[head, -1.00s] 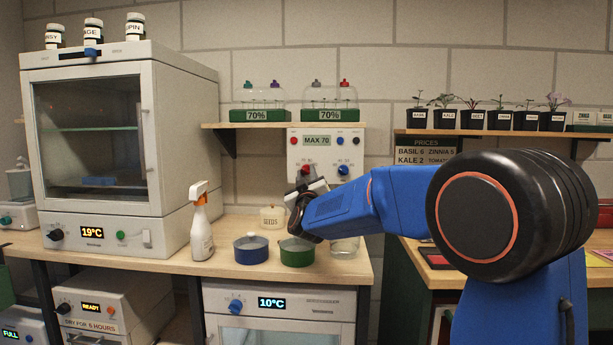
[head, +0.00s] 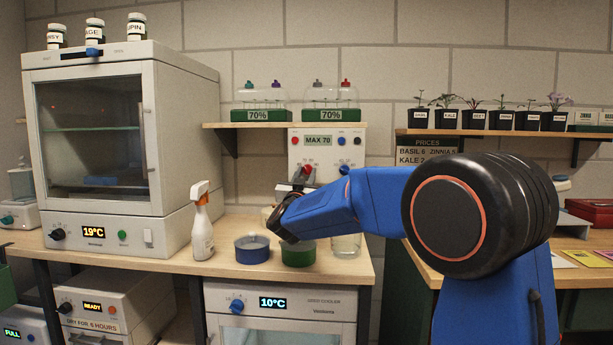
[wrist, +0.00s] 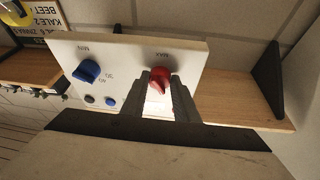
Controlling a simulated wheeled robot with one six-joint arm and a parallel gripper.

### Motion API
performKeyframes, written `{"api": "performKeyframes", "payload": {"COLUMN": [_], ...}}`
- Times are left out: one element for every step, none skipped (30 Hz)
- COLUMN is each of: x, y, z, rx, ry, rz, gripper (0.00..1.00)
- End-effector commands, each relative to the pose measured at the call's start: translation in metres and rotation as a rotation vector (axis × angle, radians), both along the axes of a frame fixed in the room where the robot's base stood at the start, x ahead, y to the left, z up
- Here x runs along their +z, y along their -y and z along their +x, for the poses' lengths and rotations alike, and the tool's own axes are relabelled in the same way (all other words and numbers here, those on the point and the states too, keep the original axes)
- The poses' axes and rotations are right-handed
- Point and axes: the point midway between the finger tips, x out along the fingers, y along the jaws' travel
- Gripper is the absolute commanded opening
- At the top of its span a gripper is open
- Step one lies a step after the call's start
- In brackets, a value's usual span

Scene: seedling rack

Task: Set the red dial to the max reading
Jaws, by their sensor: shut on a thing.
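The red dial (head: 308,171) is on the lower left of a pale control panel (head: 296,152) on the back wall, under a display reading "MAX 70". In the wrist view, which is turned over, the red dial (wrist: 158,79) sits under the word "MAX", between my two fingers. My gripper (wrist: 160,86) is shut on the red dial. In the head view my gripper (head: 301,183) is at the panel's lower left, partly hidden by my wrist. The dial's pointer and much of its scale are hidden. A blue dial (wrist: 87,71) marked "MIN" is beside it.
A shelf with two domed green trays (head: 331,115) is above the panel.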

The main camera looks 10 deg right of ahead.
Motion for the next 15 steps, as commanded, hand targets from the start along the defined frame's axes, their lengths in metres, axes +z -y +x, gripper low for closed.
{"api": "performKeyframes", "payload": {"x": [-0.0002, -0.0002, -0.0002, -0.0001, 0.0, 0.0, -0.0001, -0.0002, -0.0001, -0.0001, 0.0001, 0.0001, 0.0001, 0.0, 0.0], "y": [-0.0008, -0.0009, -0.001, -0.0012, -0.0013, -0.0013, -0.0012, -0.0012, -0.0012, -0.0012, -0.0013, -0.0013, -0.0012, -0.0012, -0.0012], "z": [0.0004, 0.0005, 0.0004, 0.0003, 0.0003, 0.0003, 0.0003, 0.0002, 0.0003, 0.0003, 0.0003, 0.0003, 0.0002, 0.0003, 0.0003], "rx": [0.0, 0.0, 0.001, 0.0, 0.0, 0.0, 0.0, 0.0, -0.001, -0.001, 0.0, -0.001, -0.001, -0.001, -0.001], "ry": [0.007, 0.012, 0.018, 0.022, 0.026, 0.03, 0.032, 0.036, 0.038, 0.039, 0.041, 0.043, 0.044, 0.044, 0.045], "rz": [0.025, 0.039, 0.058, 0.07, 0.08, 0.093, 0.102, 0.11, 0.119, 0.123, 0.128, 0.132, 0.135, 0.137, 0.139], "gripper": [0.05, 0.05, 0.05, 0.05, 0.05, 0.05, 0.05, 0.05, 0.05, 0.05, 0.05, 0.05, 0.05, 0.05, 0.05]}}
